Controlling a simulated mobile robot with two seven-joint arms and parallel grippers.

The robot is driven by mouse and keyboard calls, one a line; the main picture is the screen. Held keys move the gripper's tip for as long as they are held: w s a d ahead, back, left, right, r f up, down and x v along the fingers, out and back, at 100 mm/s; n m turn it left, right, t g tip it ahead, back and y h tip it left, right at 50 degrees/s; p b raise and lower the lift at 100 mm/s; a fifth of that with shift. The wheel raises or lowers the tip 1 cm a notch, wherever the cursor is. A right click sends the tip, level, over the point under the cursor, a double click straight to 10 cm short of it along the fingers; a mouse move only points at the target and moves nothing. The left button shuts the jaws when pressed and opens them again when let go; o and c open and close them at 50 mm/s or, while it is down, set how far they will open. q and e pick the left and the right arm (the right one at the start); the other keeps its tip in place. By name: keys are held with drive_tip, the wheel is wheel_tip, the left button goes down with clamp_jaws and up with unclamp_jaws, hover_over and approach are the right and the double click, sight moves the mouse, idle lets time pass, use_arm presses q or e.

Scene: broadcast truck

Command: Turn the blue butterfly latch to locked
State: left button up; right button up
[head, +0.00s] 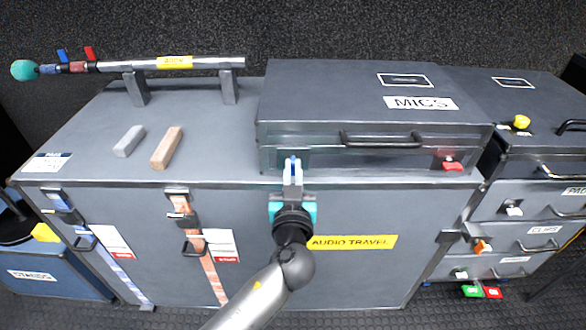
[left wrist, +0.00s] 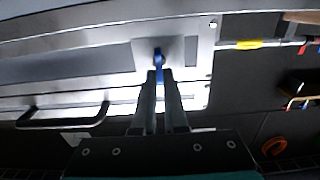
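The blue butterfly latch (head: 292,161) is on the front left of the MICS case (head: 300,135). Its wing stands roughly upright in the head view. It also shows in the left wrist view (left wrist: 158,60), on a bright metal plate. My left gripper (head: 292,172) reaches it from the front, with its two grey fingers (left wrist: 159,76) on either side of the blue wing. The fingers look closed on the wing, and they hide its lower part. My right gripper is in neither view.
A red latch (head: 452,165) is at the case's front right, beyond a black handle (head: 382,141). The case rests on a big AUDIO TRAVEL trunk (head: 370,275). Drawers (head: 525,205) stand at right.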

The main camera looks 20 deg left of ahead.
use_arm(q)
drive_tip(key=shift+m, duration=0.4)
clamp_jaws()
drive_tip(key=m, duration=0.5)
drive_tip(key=shift+w+d, duration=0.1)
drive_tip(key=shift+d, duration=0.15)
drive_tip(key=shift+d+m, duration=0.1)
drive_tip(key=shift+m, duration=1.7)
drive_tip(key=shift+d+f+m+p, duration=0.1)
drive_tip(key=shift+m+p, duration=0.2)
drive_tip(key=shift+m, duration=0.6)
drive_tip(key=shift+w+f+m, duration=0.1)
drive_tip(key=shift+m, duration=0.8)
drive_tip(key=m, duration=0.1)
drive_tip(key=m+p, duration=0.1)
drive_tip(key=m, duration=0.2)
drive_tip(key=shift+d+f+m+p, duration=0.15)
drive_tip(key=shift+f+m+p, duration=0.15)
drive_tip(key=shift+m, duration=0.1)
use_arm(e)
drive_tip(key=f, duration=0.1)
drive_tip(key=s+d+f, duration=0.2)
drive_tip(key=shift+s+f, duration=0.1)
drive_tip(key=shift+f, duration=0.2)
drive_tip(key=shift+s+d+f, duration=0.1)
